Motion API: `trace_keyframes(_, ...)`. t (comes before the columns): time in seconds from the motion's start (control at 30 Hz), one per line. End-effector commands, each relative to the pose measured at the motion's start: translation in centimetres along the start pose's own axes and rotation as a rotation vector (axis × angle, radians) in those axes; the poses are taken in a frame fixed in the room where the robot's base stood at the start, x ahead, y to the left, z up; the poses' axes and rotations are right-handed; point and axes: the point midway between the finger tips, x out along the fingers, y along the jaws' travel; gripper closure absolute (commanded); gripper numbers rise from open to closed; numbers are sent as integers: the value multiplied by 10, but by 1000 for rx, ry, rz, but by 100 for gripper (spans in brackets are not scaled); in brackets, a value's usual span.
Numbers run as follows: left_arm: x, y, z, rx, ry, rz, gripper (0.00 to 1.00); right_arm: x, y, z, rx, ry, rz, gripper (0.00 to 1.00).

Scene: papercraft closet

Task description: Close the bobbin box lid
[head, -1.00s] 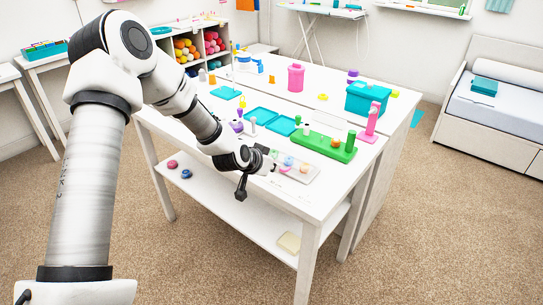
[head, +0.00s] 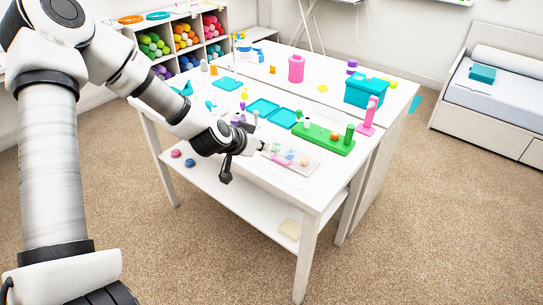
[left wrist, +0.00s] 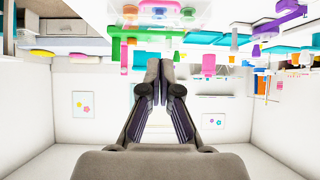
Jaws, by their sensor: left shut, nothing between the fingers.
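The bobbin box (head: 308,166) is a clear, pale, shallow box with several coloured bobbins, lying near the front edge of the white table (head: 327,186). Its clear lid is hard to make out, so I cannot tell its angle. My left gripper (head: 262,147) is at the box's left end, shut and empty; contact with the box cannot be told. In the left wrist view the shut fingers (left wrist: 160,78) meet at mid-picture. The clear box with its bobbins shows at the top there, upside down. My right gripper is not in view.
A green spool stand (head: 322,140) is just behind the box, with a pink stand (head: 368,116) to its right. Two shallow teal trays (head: 283,118) lie farther back. A teal box (head: 367,93) and a pink canister (head: 296,68) stand behind.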

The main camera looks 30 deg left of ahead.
Motion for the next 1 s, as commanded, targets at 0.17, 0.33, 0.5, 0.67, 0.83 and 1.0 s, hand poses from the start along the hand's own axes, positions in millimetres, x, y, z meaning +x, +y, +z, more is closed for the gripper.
trace_keyframes(0.17,41,0,4,7,-3,-2,100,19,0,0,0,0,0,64)
trace_keyframes(0.33,78,0,3,6,-3,-1,100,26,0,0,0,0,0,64)
trace_keyframes(0.5,99,1,20,2,-4,1,100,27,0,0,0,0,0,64)
trace_keyframes(0.67,108,1,28,0,-2,1,100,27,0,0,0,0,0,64)
trace_keyframes(0.83,108,1,29,0,-1,1,100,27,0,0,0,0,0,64)
trace_keyframes(1.0,110,1,31,0,-1,1,100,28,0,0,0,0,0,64)
